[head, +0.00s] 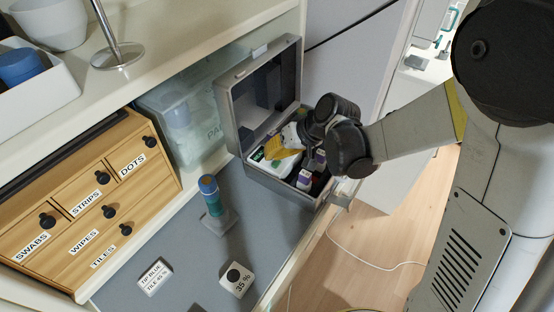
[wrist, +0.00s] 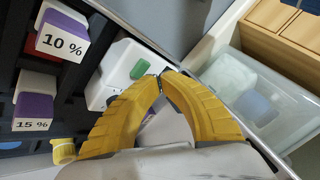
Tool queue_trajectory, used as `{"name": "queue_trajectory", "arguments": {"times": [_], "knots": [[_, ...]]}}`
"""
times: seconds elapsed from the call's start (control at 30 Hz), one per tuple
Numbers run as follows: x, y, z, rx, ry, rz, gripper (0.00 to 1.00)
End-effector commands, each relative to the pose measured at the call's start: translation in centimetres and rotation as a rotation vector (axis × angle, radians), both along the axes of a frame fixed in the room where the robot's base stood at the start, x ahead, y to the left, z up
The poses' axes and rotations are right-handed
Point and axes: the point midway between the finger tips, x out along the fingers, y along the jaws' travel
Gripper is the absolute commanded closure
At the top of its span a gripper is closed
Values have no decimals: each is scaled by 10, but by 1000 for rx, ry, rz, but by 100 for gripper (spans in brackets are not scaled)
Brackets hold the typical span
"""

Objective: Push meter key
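The meter appears to be the white box with a green key, lying in the open grey case (head: 222,108). In the wrist view the meter (wrist: 118,64) shows its green key (wrist: 140,69) just left of my fingertips. In the head view the meter (head: 257,157) is partly hidden by my gripper (head: 283,153). My yellow fingers (wrist: 160,74) meet at their tips with nothing between them. The tips overlap the meter's right end in the wrist view; whether they touch it I cannot tell.
Purple-and-white blocks marked 10 % (wrist: 62,38) and 15 % (wrist: 35,110) sit in the case. A translucent bin (head: 185,110) and a wooden drawer unit (head: 90,200) stand to the left. A blue-topped tube (head: 211,190) and a 35 % block (head: 236,279) stand on the grey surface.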

Motion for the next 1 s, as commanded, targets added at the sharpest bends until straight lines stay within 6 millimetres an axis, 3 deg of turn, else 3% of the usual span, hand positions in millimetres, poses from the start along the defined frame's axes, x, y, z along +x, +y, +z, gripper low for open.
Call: {"name": "queue_trajectory", "arguments": {"times": [0.33,0.8,1.0], "knots": [[0,0,4,0,0,0,100],[0,0,54,0,0,0,100],[0,0,61,0,0,0,100]]}}
